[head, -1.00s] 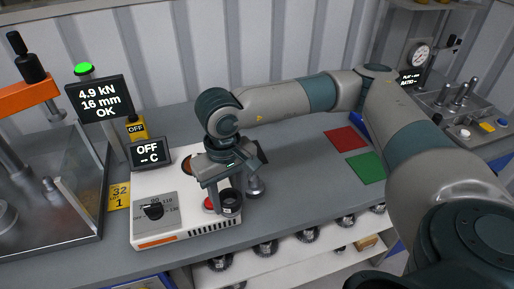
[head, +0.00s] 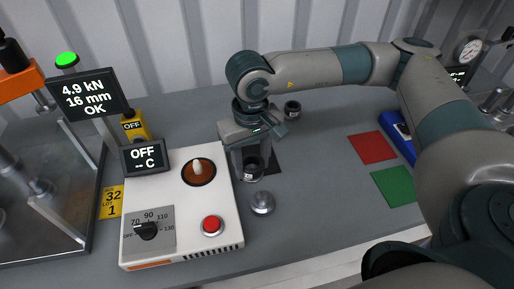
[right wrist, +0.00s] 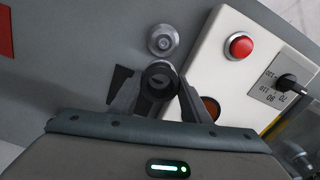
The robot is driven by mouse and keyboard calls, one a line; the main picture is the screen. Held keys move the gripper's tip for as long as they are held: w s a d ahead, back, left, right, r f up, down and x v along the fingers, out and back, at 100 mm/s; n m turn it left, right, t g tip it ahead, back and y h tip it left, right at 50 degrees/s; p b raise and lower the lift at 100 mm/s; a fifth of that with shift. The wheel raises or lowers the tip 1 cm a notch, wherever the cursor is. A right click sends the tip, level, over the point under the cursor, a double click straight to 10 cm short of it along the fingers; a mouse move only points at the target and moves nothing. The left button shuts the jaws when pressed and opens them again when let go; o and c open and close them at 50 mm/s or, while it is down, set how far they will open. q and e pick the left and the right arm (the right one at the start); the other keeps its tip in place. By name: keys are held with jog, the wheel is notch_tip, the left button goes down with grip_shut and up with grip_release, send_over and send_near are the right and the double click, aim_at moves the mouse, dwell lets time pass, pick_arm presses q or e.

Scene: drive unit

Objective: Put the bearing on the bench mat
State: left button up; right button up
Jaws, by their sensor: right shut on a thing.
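The bearing (head: 253,173) is a short dark ring with a lighter face. My right gripper (head: 250,165) is shut on it and holds it beside the heater's right side. In the right wrist view the bearing (right wrist: 158,76) sits between the two fingers of the right gripper (right wrist: 158,92). A dark square mat (head: 274,161) lies on the bench under and behind the gripper, largely hidden; its corner also shows in the right wrist view (right wrist: 117,78). I cannot tell whether the bearing touches the mat. My left gripper is not in view.
A white heater (head: 175,215) with a red button stands left. A round silver part (head: 262,203) sits just in front of the bearing. A dark cylinder (head: 292,108) stands behind. Red (head: 373,147) and green (head: 394,186) squares lie right, with clear bench before them.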

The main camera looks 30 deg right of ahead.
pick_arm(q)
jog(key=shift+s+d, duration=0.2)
pick_arm(e)
jog(key=shift+w+d+r, duration=0.15)
jog(key=shift+w, duration=0.05)
